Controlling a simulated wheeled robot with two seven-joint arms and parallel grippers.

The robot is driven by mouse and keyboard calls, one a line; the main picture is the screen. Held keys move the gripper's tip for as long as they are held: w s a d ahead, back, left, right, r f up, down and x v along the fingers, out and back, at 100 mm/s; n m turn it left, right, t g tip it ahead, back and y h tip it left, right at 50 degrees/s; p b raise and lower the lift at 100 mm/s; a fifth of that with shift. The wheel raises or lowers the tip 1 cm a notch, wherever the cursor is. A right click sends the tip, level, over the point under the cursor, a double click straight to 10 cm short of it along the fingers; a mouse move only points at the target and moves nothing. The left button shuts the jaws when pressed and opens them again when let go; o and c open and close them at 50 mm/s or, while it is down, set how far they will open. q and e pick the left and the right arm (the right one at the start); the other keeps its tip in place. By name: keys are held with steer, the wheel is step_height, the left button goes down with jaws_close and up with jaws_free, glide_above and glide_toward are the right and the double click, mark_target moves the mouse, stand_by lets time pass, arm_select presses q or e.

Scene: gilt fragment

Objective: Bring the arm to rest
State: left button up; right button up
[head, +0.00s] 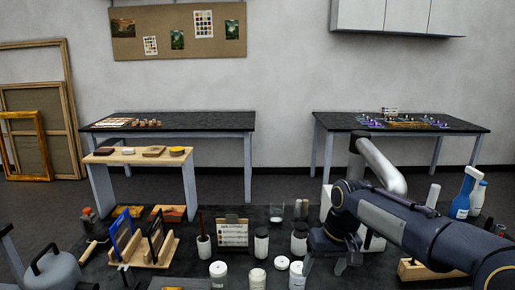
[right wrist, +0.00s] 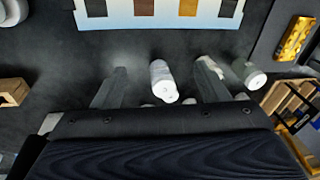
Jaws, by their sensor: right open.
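My right arm (head: 400,220) reaches in from the right over the dark table. Its gripper (head: 327,262) points down among the jars near the table's front. In the right wrist view the two fingers of this gripper (right wrist: 160,78) stand wide apart, with nothing held between them. A white jar (right wrist: 163,82) shows in the gap beyond the fingers; I cannot tell how far away it is. My left arm and gripper are not in view.
Near the right gripper are white-lidded jars (head: 299,238), a clipboard (head: 232,232) and a wooden rack (head: 150,250). Blue and white spray bottles (head: 462,195) stand at right. A grey pot (head: 58,270) is at lower left. Two dark-topped tables (head: 180,120) stand behind.

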steer(key=s+d+r+m+t+y, duration=0.1)
steer(key=s+d+r, duration=0.15)
steer(key=s, duration=0.45)
steer(key=s+d+r+t+y, duration=0.1)
steer(key=s+d, duration=0.2)
steer(key=s, duration=0.4)
steer(key=s+f+m+t, duration=0.1)
steer(key=s+f, duration=0.2)
steer(key=s, duration=0.3)
steer(key=s+f+m+t, duration=0.1)
steer(key=s+f, duration=0.2)
steer(key=s, duration=0.4)
steer(key=shift+s+a+t, duration=0.3)
steer(key=shift+a, duration=0.05)
